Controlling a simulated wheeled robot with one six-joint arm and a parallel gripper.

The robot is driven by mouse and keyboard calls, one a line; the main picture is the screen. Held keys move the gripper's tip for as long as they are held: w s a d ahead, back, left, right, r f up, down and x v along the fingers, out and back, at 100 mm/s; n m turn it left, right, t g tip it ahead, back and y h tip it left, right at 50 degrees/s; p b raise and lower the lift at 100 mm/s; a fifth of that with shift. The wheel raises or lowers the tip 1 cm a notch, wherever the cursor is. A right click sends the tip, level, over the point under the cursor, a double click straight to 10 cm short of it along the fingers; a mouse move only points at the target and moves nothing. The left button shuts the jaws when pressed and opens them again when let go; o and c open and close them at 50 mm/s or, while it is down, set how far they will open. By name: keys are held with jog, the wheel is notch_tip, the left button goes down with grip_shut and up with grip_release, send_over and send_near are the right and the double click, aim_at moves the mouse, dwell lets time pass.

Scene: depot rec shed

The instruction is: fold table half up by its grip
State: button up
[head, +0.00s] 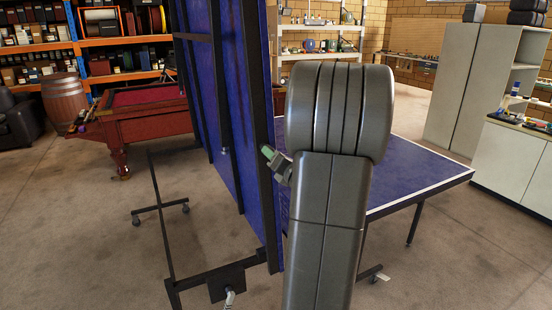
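The folding table has one blue half (233,110) standing up almost vertical, with its dark frame and underside bars facing left. The other half (418,172) lies flat to the right, blue with a white edge line. A small light green grip (268,152) shows at the near edge of the upright half. My gripper (280,166) is at that edge, right at the green grip. It is small and mostly hidden behind my large grey arm, so I cannot tell whether its fingers are closed around the grip.
The table's wheeled underframe (205,274) stands on the concrete floor at lower left. A red pool table (142,118) and a barrel (65,98) are behind at left. Grey cabinets (472,80) and a white counter (512,162) stand at right. Floor at left front is clear.

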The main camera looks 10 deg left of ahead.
jog(key=b+v, duration=0.2)
jog(key=v, duration=1.1)
jog(key=shift+s+d, duration=0.2)
jog(key=shift+s, duration=0.05)
jog(key=shift+w, duration=0.15)
jog(key=p+x, duration=0.2)
jog(key=x, duration=1.1)
jog(key=shift+w+a+r, duration=0.15)
jog(key=shift+w+a, duration=0.15)
jog(key=shift+s, duration=0.1)
jog(key=shift+a, duration=0.1)
